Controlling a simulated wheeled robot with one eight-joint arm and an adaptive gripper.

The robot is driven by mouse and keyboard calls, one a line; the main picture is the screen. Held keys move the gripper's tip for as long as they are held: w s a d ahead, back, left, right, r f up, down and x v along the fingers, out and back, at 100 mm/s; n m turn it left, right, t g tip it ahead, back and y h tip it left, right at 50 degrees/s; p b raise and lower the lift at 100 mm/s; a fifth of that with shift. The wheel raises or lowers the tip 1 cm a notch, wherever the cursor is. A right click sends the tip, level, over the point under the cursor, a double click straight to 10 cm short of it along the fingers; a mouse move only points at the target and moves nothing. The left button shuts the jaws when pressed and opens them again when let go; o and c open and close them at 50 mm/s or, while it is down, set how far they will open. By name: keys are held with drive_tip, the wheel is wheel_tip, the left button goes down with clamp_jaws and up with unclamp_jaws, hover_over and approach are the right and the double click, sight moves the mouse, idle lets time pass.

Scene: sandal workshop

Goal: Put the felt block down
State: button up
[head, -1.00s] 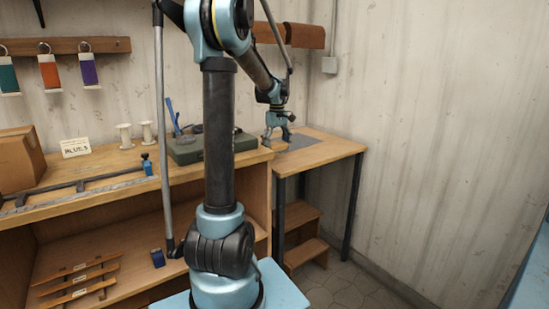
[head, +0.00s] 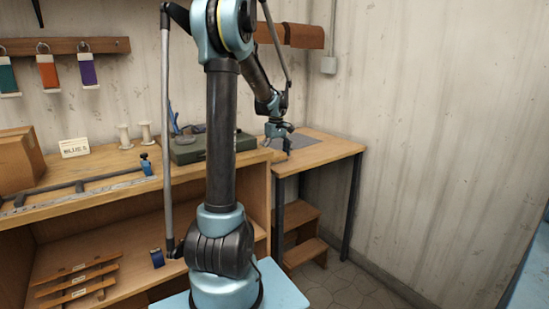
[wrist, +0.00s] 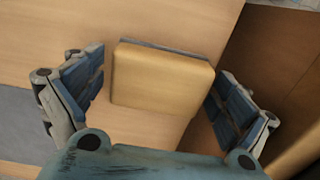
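The felt block (wrist: 162,80) is a tan, squarish slab with a grey layer along its far edge. In the wrist view it lies between the two spread fingers of my gripper (wrist: 157,98). A narrow gap shows between the left finger and the block. The right finger is close to its right edge, and I cannot tell whether they touch. Pale wood shows behind the block, whose right side overlaps an edge there. In the head view my gripper (head: 279,145) is low over the near left part of the side table (head: 330,151); the block cannot be made out there.
A grey mat (head: 300,141) lies on the side table. A green case (head: 190,150) with a blue tool stands on the bench (head: 110,158) to its left, with white spools (head: 125,136) farther left. Wooden steps (head: 305,250) stand underneath. The table's right part is clear.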

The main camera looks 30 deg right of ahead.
sight(276, 153)
idle(0.3)
wheel_tip(276, 153, up, 12)
drive_tip(key=shift+r, duration=0.15)
idle(0.4)
idle(0.4)
drive_tip(key=shift+s, duration=0.1)
